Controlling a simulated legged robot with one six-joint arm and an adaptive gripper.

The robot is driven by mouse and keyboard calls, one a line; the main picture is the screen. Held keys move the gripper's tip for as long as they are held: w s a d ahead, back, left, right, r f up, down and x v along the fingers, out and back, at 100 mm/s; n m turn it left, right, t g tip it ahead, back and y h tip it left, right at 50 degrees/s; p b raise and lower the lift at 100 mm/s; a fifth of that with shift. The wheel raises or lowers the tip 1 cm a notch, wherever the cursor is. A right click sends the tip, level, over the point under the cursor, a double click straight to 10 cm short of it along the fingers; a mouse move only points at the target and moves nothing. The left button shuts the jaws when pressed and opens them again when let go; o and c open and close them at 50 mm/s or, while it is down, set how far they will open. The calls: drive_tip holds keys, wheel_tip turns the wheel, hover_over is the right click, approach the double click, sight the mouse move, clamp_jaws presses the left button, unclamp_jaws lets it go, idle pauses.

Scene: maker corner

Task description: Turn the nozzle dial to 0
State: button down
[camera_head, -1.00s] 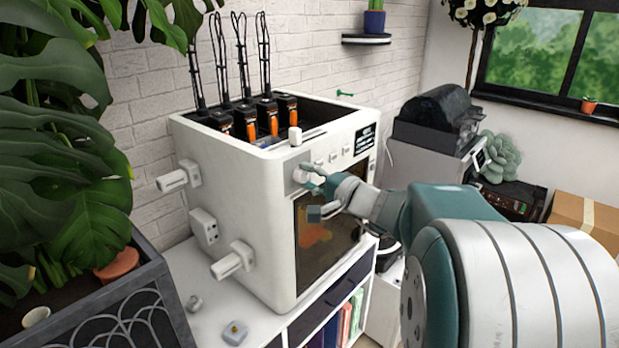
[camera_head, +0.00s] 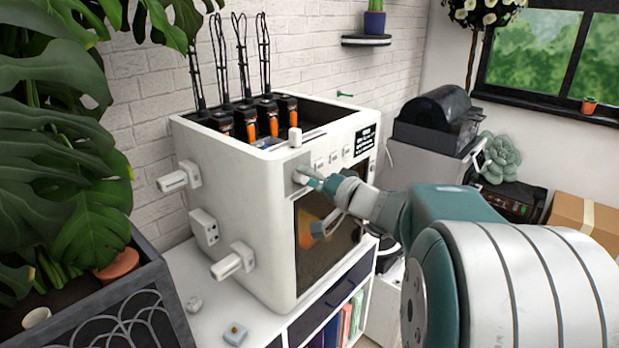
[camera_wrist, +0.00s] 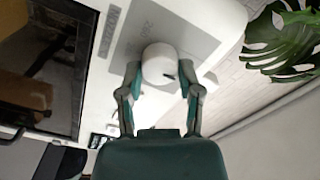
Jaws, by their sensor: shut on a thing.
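The nozzle dial (camera_wrist: 159,62) is a round white knob on a grey panel at the front corner of the white 3D printer (camera_head: 235,185). A short dark mark shows on the knob's lower right edge in the wrist view, with grey printing on the panel around it. My gripper (camera_wrist: 160,78) is shut on the dial, one teal finger on each side. In the head view my gripper (camera_head: 307,178) reaches the dial from the right and mostly covers it. I cannot read which number the mark faces.
A dark glass door (camera_head: 325,235) lies below the panel. Smaller white controls (camera_head: 333,157) and a black display (camera_head: 365,138) sit right of the dial. White fittings (camera_head: 232,262) stick out of the printer's left side. A large leafy plant (camera_head: 60,150) stands at left.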

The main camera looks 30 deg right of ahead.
drive_tip(key=shift+f, duration=0.35)
drive_tip(key=shift+c, duration=1.3)
unclamp_jaws()
drive_tip(key=shift+a, duration=0.1)
drive_tip(key=shift+r, duration=0.15)
drive_tip(key=v, duration=1.2)
